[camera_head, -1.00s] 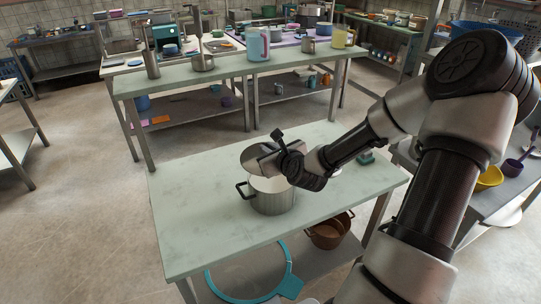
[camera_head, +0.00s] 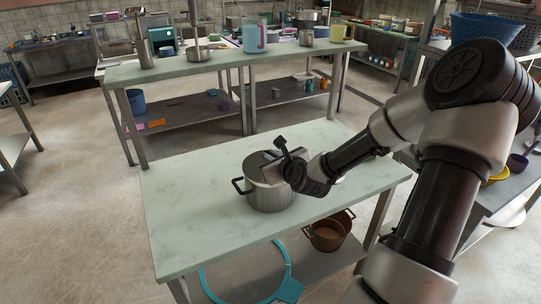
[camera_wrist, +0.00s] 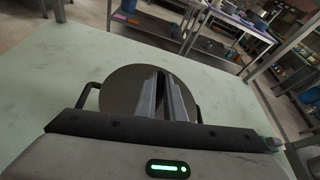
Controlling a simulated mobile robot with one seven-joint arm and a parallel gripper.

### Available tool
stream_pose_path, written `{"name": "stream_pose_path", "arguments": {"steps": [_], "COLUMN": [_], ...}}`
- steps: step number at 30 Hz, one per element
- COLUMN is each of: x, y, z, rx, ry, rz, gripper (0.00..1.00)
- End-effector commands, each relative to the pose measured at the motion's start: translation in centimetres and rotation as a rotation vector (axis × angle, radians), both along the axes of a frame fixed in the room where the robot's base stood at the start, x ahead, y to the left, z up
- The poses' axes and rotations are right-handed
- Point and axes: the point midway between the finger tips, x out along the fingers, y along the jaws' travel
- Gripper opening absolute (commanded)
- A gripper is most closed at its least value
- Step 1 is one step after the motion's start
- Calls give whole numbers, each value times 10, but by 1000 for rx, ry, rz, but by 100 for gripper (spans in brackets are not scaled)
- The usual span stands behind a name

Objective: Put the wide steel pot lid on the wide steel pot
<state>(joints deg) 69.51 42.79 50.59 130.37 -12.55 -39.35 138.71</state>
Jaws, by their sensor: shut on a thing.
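The wide steel pot (camera_head: 268,198) stands upright on the pale green table, with a dark handle showing at its left in the head view. The wide steel pot lid (camera_wrist: 128,92) is a grey disc over the pot's mouth, and its edge shows in the head view (camera_head: 254,162). In the wrist view the pot's dark handles stick out on both sides of the lid. My gripper (camera_wrist: 163,98) is above the lid, shut on its knob, which the fingers hide. The lid looks level and at the rim; I cannot tell whether it fully rests there.
The pale green table (camera_head: 190,205) is clear to the left of the pot. A brown pot (camera_head: 328,236) and a blue ring-shaped thing (camera_head: 286,275) are on the shelf below. Another table (camera_head: 190,67) with pitchers stands behind.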

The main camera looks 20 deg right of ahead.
Motion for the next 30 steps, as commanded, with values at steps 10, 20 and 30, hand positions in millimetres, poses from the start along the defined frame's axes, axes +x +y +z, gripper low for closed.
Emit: {"name": "stream_pose_path", "arguments": {"steps": [10, 20, 30], "x": [0, 0, 0], "y": [-1, 0, 0], "z": [-7, -8, -14], "rx": [-2, 0, 0], "ry": [-1, -1, 0], "rz": [-1, -1, -1], "gripper": [0, 0, 0]}}
